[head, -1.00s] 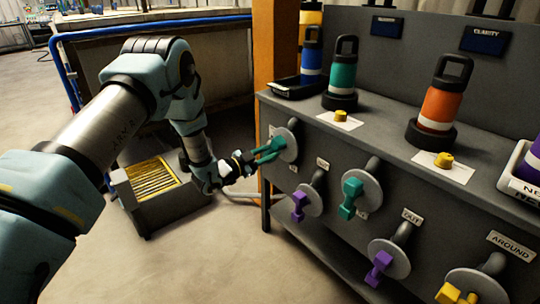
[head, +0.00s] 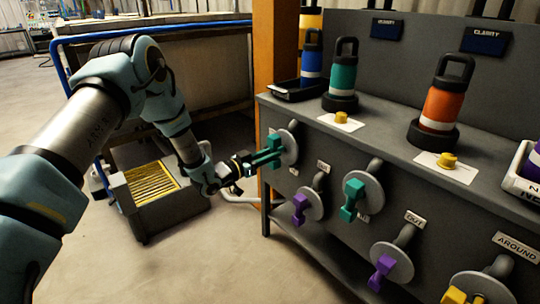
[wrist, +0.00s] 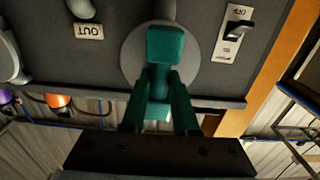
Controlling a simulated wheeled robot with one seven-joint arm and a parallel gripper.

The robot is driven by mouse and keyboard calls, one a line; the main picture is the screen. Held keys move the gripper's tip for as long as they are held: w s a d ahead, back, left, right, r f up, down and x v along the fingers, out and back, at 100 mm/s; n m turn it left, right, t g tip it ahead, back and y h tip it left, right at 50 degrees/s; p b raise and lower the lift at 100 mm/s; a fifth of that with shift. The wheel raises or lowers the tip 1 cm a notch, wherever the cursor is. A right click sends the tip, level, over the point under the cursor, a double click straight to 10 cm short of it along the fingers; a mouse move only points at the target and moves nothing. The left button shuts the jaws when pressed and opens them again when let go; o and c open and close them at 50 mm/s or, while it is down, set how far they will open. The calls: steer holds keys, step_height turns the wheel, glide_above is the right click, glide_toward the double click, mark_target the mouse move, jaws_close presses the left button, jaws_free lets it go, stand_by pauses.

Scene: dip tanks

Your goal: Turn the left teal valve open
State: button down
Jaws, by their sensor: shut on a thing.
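The left teal valve is at the left end of the grey bench front, with its round grey plate (head: 288,149) partly behind my fingers. In the wrist view its teal handle (wrist: 165,46) stands in front of the grey plate (wrist: 133,55). My gripper (head: 266,159) reaches it from the left. In the wrist view my gripper (wrist: 158,90) has one teal finger on each side of the handle and is shut on it. The fingers and handle share a colour, so their exact contact is hard to see.
A second teal valve (head: 352,192) sits to the right, with purple valves (head: 301,204) (head: 381,268) and a yellow valve (head: 460,296) lower down. Teal (head: 342,76) and orange (head: 440,100) bottles stand on top. A grey box with yellow slats (head: 152,183) is on the floor left.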

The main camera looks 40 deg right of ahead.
steer(key=shift+a+f, duration=0.1)
steer(key=c, duration=0.7)
jaws_free()
steer(key=a, duration=1)
steer(key=shift+w+a+b, duration=0.3)
steer(key=shift+a+b, duration=0.05)
steer(key=shift+b, duration=0.05)
